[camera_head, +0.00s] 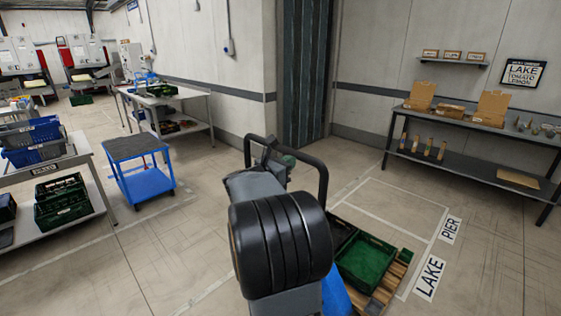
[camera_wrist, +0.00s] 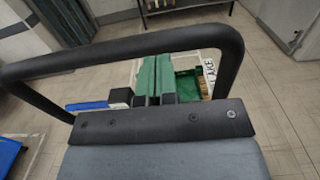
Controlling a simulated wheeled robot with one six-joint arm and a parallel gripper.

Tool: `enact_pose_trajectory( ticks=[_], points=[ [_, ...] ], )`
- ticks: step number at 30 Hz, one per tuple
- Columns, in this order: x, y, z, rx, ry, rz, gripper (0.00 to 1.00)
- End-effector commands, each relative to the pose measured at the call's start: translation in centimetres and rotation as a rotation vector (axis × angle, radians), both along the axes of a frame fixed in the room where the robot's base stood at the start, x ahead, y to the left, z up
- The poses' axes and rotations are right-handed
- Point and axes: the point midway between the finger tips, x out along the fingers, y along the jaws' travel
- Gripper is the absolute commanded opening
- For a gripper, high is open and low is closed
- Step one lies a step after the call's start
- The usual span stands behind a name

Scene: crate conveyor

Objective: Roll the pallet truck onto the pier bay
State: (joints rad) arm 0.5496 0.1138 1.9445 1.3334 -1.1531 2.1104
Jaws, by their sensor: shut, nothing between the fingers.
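A wooden pallet (camera_head: 402,275) carries green crates (camera_head: 392,248) on the floor beside the LAKE marking. A blue part (camera_head: 335,298), seemingly of the pallet truck, shows at its near side; my arm hides most of it. The pier bay (camera_head: 392,205) is an outlined, bare floor patch beside the PIER marking (camera_head: 451,230). My gripper (camera_wrist: 157,72), with green fingers, is shut and empty.
A blue cart (camera_head: 140,180) stands on the left beside a table (camera_head: 90,195) with crates. A shelf bench (camera_head: 470,135) lines the right wall behind the bays. A dark strip curtain (camera_head: 305,70) hangs at the back. Floor on the right is clear.

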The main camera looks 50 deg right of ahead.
Motion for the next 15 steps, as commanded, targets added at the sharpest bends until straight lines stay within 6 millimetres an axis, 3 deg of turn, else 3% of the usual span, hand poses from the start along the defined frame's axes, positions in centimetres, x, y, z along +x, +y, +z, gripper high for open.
enact_pose_trajectory(
  ticks=[15],
  points=[
    [-0.07, -0.99, -0.06, 0.0, 0.001, 0.001, 0.0]
  ],
)
